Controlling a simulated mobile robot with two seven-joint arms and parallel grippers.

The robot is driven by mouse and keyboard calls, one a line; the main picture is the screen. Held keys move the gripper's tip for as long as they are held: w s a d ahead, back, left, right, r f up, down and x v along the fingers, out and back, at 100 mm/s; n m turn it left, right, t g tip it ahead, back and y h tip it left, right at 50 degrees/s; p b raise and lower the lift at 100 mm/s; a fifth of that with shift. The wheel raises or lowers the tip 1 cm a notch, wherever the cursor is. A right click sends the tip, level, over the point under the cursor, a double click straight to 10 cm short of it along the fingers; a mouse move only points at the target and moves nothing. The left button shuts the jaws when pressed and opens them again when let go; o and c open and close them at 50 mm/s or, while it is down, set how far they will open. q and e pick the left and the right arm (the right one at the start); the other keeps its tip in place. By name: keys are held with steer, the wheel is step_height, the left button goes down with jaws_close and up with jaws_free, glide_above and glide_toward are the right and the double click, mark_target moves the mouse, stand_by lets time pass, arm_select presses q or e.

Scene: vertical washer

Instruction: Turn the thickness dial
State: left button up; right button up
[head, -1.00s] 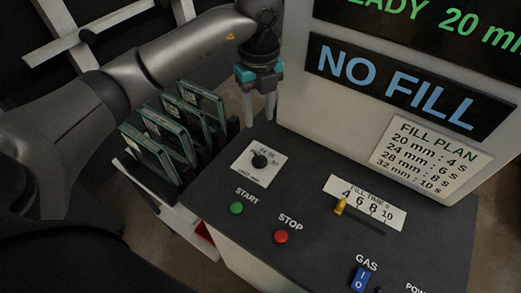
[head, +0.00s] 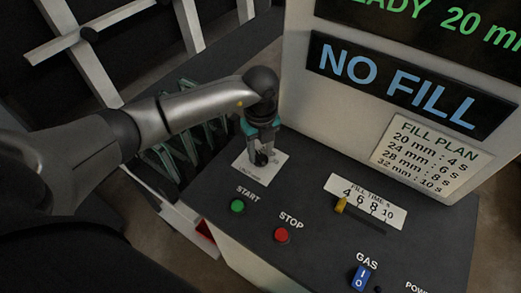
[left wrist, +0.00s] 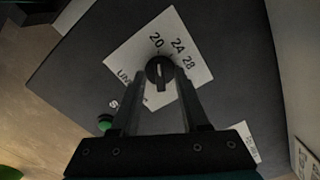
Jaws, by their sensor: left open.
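The thickness dial (left wrist: 159,70) is a black round knob with a pointer on a white plate (left wrist: 128,45). The plate carries the numbers 20, 24 and 28 in the left wrist view. The pointer mark is near the 20. In the head view the dial (head: 261,159) is partly hidden by my left gripper (head: 262,156). My left gripper is open, pointing down over the dial. In the left wrist view its two fingers (left wrist: 166,82) reach to either side of the knob; whether they touch it cannot be told. My right gripper is not in view.
On the dark panel are a green START button (head: 237,206), a red STOP button (head: 282,235), a yellow fill-time slider (head: 341,205) and a blue GAS switch (head: 361,278). An upright wall with a NO FILL display (head: 396,84) stands behind. Glass panes (head: 178,150) stand left of the panel.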

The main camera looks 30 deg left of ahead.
arm_select(q)
jaws_close()
stand_by(0.5)
